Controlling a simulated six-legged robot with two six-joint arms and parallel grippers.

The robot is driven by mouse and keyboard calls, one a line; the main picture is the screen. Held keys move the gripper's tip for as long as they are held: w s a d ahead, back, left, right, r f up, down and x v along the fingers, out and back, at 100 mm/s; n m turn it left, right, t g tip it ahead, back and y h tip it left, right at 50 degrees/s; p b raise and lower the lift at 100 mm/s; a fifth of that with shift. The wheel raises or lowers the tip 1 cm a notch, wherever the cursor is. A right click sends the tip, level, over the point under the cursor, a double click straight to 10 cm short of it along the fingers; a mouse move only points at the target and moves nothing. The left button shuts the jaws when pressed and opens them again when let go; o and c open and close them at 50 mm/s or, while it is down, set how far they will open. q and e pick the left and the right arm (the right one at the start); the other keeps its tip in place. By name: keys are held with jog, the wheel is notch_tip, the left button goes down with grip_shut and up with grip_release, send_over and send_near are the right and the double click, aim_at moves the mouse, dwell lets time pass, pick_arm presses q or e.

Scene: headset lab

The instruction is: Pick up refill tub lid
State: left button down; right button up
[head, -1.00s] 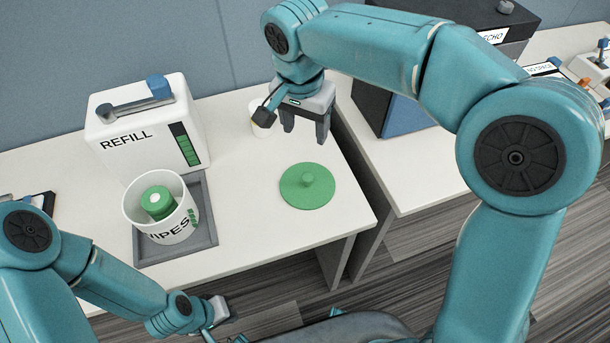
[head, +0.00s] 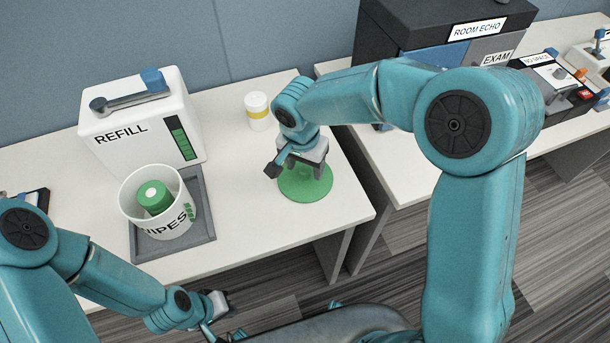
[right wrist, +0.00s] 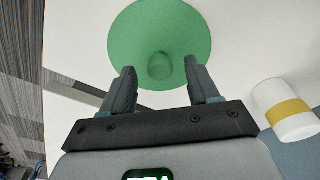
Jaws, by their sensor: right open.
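The refill tub lid is a flat green disc (head: 304,189) with a small knob, lying on the white table. In the right wrist view the lid (right wrist: 160,30) lies ahead of my right gripper (right wrist: 164,85). The gripper is open, and the knob shows between and just beyond its fingertips. In the head view my right gripper (head: 302,168) is above the lid and hides its middle. I cannot tell whether the fingers touch the lid. My left gripper (head: 215,308) is low at the table's front edge, and its jaws are too small to judge.
A white wipes tub (head: 168,225) with a green roll inside stands on a grey tray (head: 205,222). Behind it is a white REFILL container (head: 140,125). A white canister with a yellow band (head: 258,110) stands behind my right gripper. Dark boxes (head: 400,25) stand on the right table.

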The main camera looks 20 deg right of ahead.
jog(key=shift+f, duration=0.35)
grip_shut()
jog(key=shift+r, duration=0.1)
